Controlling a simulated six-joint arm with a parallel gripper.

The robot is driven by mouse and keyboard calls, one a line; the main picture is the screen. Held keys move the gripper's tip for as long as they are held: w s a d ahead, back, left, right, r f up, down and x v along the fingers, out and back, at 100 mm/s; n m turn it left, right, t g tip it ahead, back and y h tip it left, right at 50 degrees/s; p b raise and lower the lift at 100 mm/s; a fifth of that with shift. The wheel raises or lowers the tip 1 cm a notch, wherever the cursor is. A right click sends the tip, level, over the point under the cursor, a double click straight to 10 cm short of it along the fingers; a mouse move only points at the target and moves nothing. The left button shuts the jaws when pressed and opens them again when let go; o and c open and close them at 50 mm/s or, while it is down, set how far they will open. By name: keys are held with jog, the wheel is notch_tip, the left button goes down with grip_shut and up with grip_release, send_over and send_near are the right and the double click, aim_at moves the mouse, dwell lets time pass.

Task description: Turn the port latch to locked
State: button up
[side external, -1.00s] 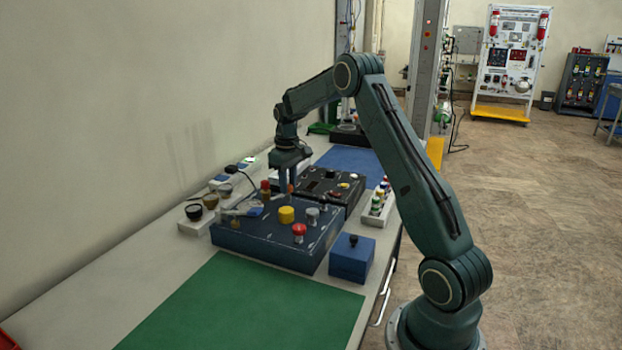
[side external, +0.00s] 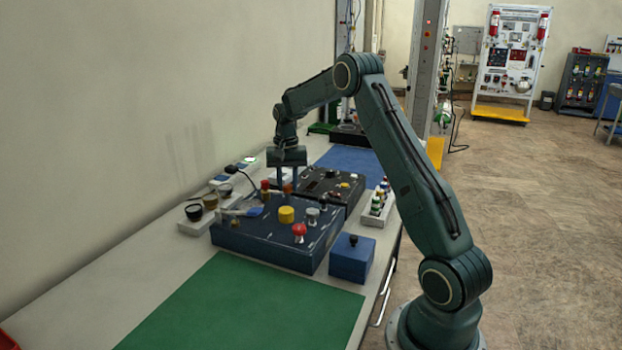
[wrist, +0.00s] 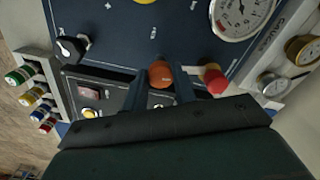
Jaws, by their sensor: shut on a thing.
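An orange-brown round knob (wrist: 161,74), apparently the port latch, stands on the dark blue trainer box (wrist: 140,45), near the edge beside the black panel. My gripper (wrist: 160,82) has one finger on each side of the knob and is shut on it. In the side external view my gripper (side external: 288,187) points down at the far edge of the blue box (side external: 265,238), and the knob is mostly hidden between the fingers. The locked and unlocked marks cannot be read.
A red knob (wrist: 214,79) stands close beside the gripper. A black pointer knob (wrist: 70,48) and a large gauge (wrist: 240,14) are on the box. A yellow knob (side external: 287,215) and red mushroom button (side external: 299,231) stand nearer. The green mat (side external: 245,310) is clear.

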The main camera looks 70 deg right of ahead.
aim_at(288, 185)
jog(key=shift+m, duration=0.5)
jog(key=shift+r, duration=0.1)
jog(key=o, duration=1)
notch_tip(288, 185, up, 14)
dwell(0.5)
